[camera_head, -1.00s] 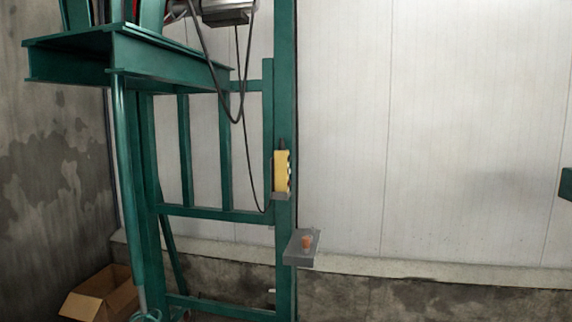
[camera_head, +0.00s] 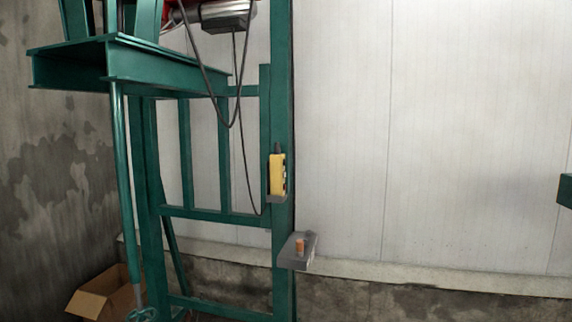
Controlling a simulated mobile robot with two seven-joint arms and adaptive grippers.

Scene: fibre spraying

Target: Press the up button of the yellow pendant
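The yellow pendant (camera_head: 277,174) hangs upright on the green post of the frame, in the middle of the head view. Its buttons face right and show only as small dark shapes along its right edge. I cannot tell which one is the up button. A black cable runs near it from the motor above. Neither of my grippers is in view, and nothing touches the pendant.
A green steel frame (camera_head: 282,100) stands before a white panel wall (camera_head: 430,130). A grey plate (camera_head: 296,262) with an orange piece (camera_head: 299,246) juts out below the pendant. An open cardboard box (camera_head: 97,292) lies at lower left. A green part (camera_head: 565,190) shows at the right edge.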

